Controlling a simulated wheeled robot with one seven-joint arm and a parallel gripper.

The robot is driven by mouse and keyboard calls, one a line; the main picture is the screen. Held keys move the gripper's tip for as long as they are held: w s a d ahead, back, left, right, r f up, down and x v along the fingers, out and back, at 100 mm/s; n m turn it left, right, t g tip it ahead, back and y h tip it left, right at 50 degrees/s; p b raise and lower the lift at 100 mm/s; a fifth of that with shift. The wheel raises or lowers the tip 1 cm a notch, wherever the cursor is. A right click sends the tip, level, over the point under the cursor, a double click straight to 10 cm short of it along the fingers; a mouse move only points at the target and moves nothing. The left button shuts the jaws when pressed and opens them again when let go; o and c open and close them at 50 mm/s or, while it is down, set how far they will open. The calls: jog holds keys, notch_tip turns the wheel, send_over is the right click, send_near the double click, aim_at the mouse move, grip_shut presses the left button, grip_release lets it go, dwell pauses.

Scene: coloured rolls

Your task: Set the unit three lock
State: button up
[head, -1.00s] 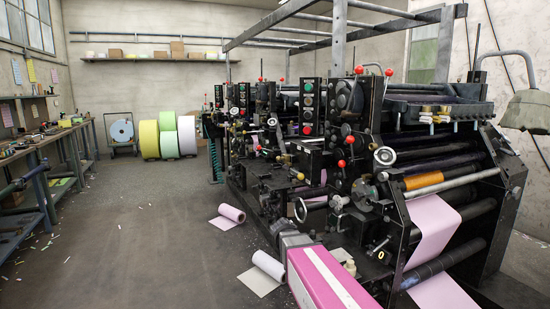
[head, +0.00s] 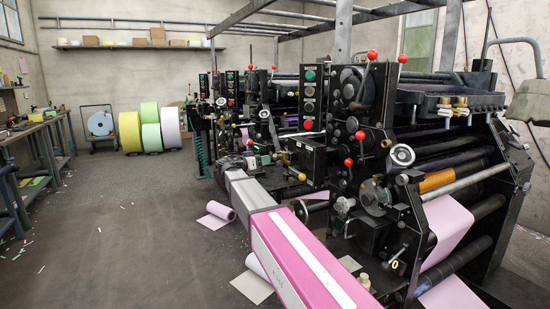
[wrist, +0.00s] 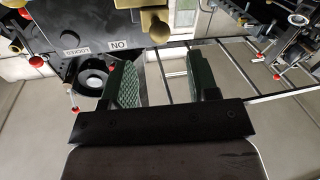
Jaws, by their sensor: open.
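My gripper (wrist: 160,75) shows in the wrist view with its two green textured fingers apart and nothing between them. Just beyond the fingers is a dark panel (wrist: 85,28) with plates reading "LOCKED" (wrist: 76,51) and "ON" (wrist: 119,44), upside down here. A brass knob (wrist: 158,26) sticks out beside the plates, above the gap between the fingers and apart from them. Another brass knob (wrist: 15,46) is at the left. I cannot tell which one is the unit three lock. In the head view my pink and grey arm reaches to the black press (head: 370,130).
Red-tipped levers (wrist: 35,61) stand near the panel. A handwheel (head: 402,155) and red knobs (head: 372,54) project from the nearer press unit. Paper rolls (head: 218,214) lie on the floor by the press.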

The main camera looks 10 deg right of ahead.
aim_at(276, 156)
jog(key=x, duration=0.8)
